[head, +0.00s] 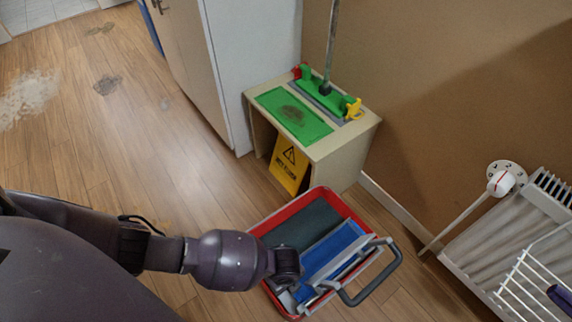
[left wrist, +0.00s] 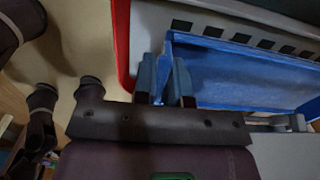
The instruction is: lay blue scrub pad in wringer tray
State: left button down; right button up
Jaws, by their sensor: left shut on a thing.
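The blue scrub pad (head: 331,252) lies inside the red-rimmed wringer tray (head: 333,193), beside a dark grey panel, in the head view. In the left wrist view the pad (left wrist: 250,75) spreads to the right of the fingers, below a row of dark slots. My left gripper (left wrist: 164,80) has its fingers close together at the pad's left end and is shut on it. In the head view my left wrist hangs over the tray's near left side and its fingertips are hidden. I cannot tell whether the pad rests fully on the tray. My right gripper is not seen.
A grey handle (head: 375,280) arches over the tray's right side. Behind stands a low cabinet (head: 335,165) with a green pad (head: 294,115), a mop head (head: 325,95) and a yellow sign (head: 289,166). A white rack (head: 500,260) is at right. The left floor is open.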

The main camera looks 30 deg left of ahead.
pick_arm(q)
jog(key=shift+s+d+f, duration=0.1)
jog(key=shift+f, duration=0.3)
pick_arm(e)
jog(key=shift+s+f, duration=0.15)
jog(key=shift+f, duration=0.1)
pick_arm(q)
jog(key=shift+f+b, duration=0.55)
jog(key=shift+f, duration=0.05)
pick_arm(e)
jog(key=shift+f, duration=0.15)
